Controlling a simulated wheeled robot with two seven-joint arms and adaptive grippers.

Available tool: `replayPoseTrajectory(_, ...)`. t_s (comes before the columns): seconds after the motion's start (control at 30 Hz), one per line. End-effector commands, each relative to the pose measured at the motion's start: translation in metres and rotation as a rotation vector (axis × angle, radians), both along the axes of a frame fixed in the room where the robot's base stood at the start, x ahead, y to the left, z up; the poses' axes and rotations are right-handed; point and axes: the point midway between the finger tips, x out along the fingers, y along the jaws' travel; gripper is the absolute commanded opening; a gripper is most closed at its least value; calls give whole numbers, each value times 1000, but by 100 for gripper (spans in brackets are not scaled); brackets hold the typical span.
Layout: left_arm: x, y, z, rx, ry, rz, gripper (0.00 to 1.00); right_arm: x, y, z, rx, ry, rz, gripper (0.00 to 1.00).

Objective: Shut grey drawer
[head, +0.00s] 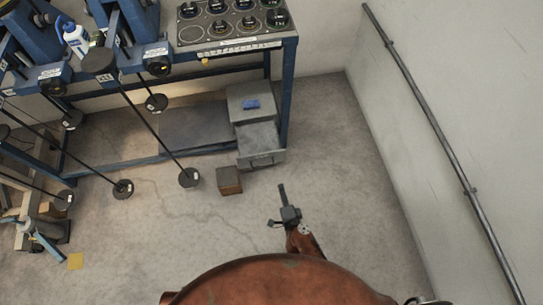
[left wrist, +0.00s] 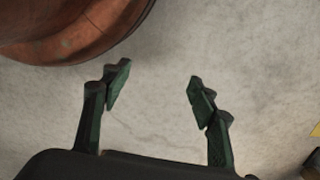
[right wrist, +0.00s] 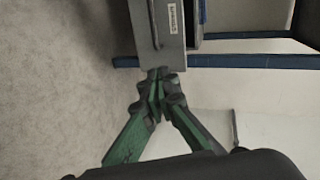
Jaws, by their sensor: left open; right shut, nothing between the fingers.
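The grey drawer (head: 261,140) sticks out of the front of a grey cabinet (head: 243,91) under the blue bench, so it stands open. My right gripper (head: 282,187) is shut and empty, a little in front of the drawer and to its right in the head view. In the right wrist view the shut fingertips (right wrist: 160,76) appear right at the edge of a grey labelled panel (right wrist: 157,28), likely the drawer; I cannot tell whether they touch. My left gripper (left wrist: 156,85) is open and empty over bare floor; it does not show in the head view.
A blue object (head: 251,104) lies on the cabinet. A brown box (head: 229,180) stands on the floor left of the drawer. Several black levers with round weights (head: 189,178) reach out from the bench. A wall with a pipe (head: 425,125) bounds the right; floor between is clear.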

Motion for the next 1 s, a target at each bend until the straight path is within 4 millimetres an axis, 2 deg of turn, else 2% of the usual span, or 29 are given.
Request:
replayPoseTrajectory(0.1, 1, -1, 11, -2, 8, 5, 54, 16, 14, 11, 95, -12, -38, 0)
replayPoseTrajectory(0.27, 4, -1, 24, -4, 7, 6, 54, 25, 19, 20, 133, -18, -51, 0)
replayPoseTrajectory(0.47, 6, -5, 49, -12, 6, 7, 54, 42, 21, 13, 132, -17, -49, 0)
replayPoseTrajectory(0.7, 6, -9, 94, -24, 5, 10, 54, 69, 24, 3, 131, -16, -49, 0)
replayPoseTrajectory(0.73, 8, -11, 93, -29, 1, 10, 54, 73, 25, 2, 132, -16, -49, 0)
replayPoseTrajectory(1.0, 41, -35, 48, -95, -132, -4, 54, 106, 28, -10, 131, -15, -49, 0)
